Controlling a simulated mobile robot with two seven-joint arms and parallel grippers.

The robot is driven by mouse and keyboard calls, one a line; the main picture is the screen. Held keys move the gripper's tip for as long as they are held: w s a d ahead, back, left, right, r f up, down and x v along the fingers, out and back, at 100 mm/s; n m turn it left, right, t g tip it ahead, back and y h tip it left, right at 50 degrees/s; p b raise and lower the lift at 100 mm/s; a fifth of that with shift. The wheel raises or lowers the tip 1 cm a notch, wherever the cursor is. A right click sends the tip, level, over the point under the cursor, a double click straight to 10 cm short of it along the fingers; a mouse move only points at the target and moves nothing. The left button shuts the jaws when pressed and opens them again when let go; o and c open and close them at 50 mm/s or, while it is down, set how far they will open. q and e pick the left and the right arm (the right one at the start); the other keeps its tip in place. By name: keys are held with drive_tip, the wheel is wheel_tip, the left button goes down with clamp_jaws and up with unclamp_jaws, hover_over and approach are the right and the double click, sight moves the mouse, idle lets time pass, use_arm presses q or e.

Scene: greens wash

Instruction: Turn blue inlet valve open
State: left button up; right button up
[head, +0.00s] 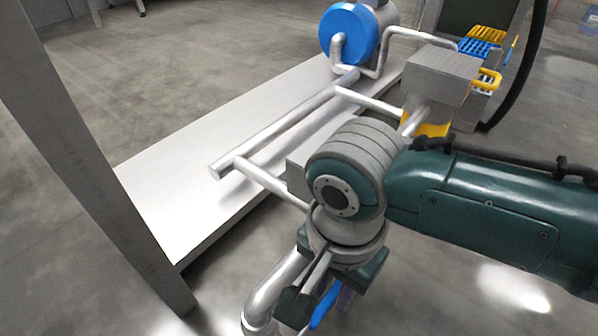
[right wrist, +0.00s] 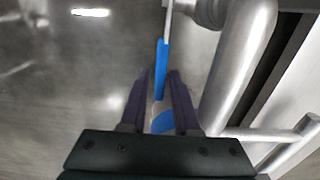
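The blue inlet valve's handle (head: 325,306) is a narrow blue lever low in the head view, beside a bent metal pipe (head: 272,290). My right gripper (head: 338,298) points down over it and hides part of it. In the right wrist view, the blue handle (right wrist: 162,72) runs lengthwise between the two dark purple fingers of my right gripper (right wrist: 160,78). Slim gaps seem to show between the handle and the fingers, so the gripper looks open around it. A second blue patch shows nearer the palm. The valve body is mostly hidden. My left gripper is out of view.
A pale platform (head: 160,180) carries metal pipes (head: 280,125) left of my right arm. A blue round drum face (head: 348,35) and a grey box (head: 440,72) stand farther back. A grey post (head: 90,150) rises at the left. Open floor lies around.

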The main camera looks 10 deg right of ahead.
clamp_jaws()
idle(1.3)
